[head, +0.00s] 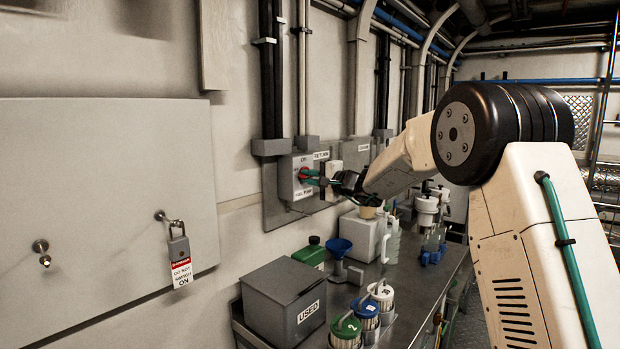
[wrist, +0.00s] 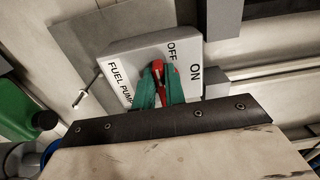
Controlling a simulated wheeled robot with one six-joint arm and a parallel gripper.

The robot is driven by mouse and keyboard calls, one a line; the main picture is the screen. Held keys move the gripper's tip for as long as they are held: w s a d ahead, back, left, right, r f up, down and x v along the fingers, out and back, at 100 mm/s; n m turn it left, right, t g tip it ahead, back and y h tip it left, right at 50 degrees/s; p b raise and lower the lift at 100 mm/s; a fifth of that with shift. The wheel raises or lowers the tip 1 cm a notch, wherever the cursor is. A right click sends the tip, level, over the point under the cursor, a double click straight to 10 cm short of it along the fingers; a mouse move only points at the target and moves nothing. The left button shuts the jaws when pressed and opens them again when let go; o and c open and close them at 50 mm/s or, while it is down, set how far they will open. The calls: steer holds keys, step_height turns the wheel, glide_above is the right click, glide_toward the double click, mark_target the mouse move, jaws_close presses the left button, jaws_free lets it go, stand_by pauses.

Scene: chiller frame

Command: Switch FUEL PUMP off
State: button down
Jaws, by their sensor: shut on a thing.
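The FUEL PUMP switch is a light grey box (head: 291,180) on the left wall, with a red handle (head: 304,173) on its front. In the wrist view the box (wrist: 130,62) carries the words FUEL PUMP, OFF and ON. My gripper (head: 313,177) reaches the box from the right. In the wrist view its green fingers (wrist: 159,78) are shut on the red handle (wrist: 158,72), one on each side. The handle's far end lies close to the word OFF, and ON is off to its right. The fingers hide part of the handle.
A padlock with a danger tag (head: 181,272) hangs on the left panel. Below the switch, a bench holds a grey USED bin (head: 285,300), a green container (head: 312,252), a blue funnel (head: 340,247) and several lidded jars. A second box (head: 360,152) is on the wall beyond.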

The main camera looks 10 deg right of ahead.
steer(key=shift+d+f, duration=0.1)
steer(key=shift+d, duration=0.05)
steer(key=c, duration=1.5)
jaws_free()
steer(key=shift+d, duration=0.1)
steer(key=shift+o, duration=0.2)
steer(key=v, duration=0.7)
steer(key=shift+s, duration=0.35)
steer(key=shift+d, duration=0.1)
